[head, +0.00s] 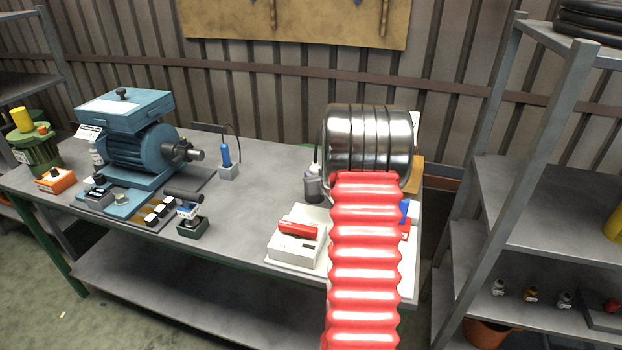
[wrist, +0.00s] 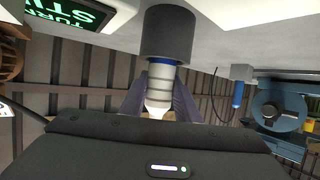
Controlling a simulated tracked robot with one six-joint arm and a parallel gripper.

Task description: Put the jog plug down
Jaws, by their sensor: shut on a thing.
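In the wrist view my gripper (wrist: 160,110) is shut on the jog plug (wrist: 161,82), a banded grey and white piece with a thin blue ring. Its white tapered end lies between the two dark fingers. A wide dark grey cylinder (wrist: 168,35) adjoins its other end. I cannot tell whether that cylinder is part of the plug or a separate thing.
A blue motor machine (head: 140,145) stands on the grey bench (head: 262,180) at left. A blue tool in a grey block (head: 228,172), a dark bottle (head: 314,188) and a white box (head: 295,250) with a red part are nearby. A green-lettered screen (wrist: 70,12) is close by.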

